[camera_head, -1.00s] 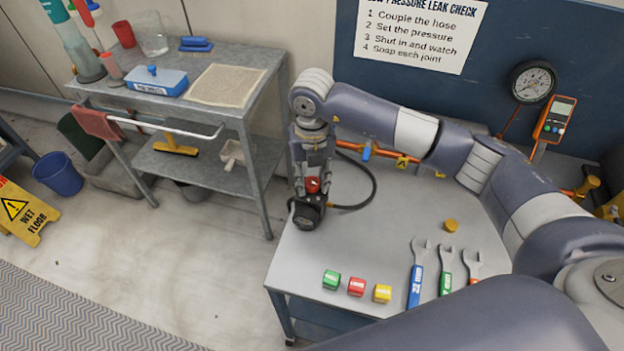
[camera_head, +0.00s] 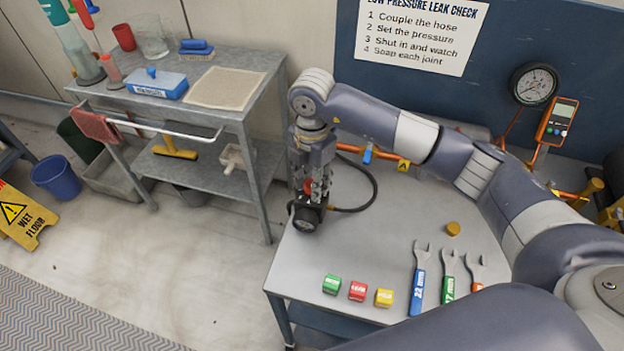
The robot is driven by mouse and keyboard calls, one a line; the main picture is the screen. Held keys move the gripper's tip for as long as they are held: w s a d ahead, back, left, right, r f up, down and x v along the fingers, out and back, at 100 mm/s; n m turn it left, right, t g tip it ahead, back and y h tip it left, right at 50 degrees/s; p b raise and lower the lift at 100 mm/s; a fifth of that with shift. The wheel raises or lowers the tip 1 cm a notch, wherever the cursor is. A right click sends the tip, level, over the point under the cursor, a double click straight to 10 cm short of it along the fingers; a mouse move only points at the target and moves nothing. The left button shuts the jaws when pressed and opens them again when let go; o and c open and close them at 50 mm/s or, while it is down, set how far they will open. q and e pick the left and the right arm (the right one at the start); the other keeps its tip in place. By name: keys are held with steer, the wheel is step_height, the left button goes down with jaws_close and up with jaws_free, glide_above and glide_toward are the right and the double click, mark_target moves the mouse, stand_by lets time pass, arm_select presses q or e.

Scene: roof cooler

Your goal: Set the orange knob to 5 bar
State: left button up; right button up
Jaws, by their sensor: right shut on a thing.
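The orange-red knob (camera_head: 308,186) sits on top of a small black regulator with a round dial (camera_head: 307,216), near the left edge of the grey bench. My right gripper (camera_head: 314,190) points straight down over it and is shut on the knob, with its fingers hiding most of it. The dial faces me, but its reading is too small to make out. My left gripper is not in view.
A black hose (camera_head: 372,188) curves from the regulator toward orange pipework (camera_head: 385,157). Green, red and yellow blocks (camera_head: 358,291), several wrenches (camera_head: 419,280) and a brass cap (camera_head: 453,228) lie on the bench (camera_head: 390,245). A steel cart (camera_head: 245,110) stands left.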

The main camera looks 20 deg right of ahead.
steer(key=m, duration=0.5)
steer(key=shift+w+r+m+p, duration=0.1)
steer(key=shift+r+m+p, duration=0.1)
steer(key=shift+m+p, duration=0.15)
steer(key=m+p, duration=0.1)
steer(key=m, duration=0.2)
steer(key=shift+m, duration=0.25)
steer(key=shift+m+p, duration=0.4)
steer(key=shift+m, duration=1.1)
steer(key=o, duration=1)
steer(key=shift+o, duration=0.4)
steer(key=shift+f, duration=0.1)
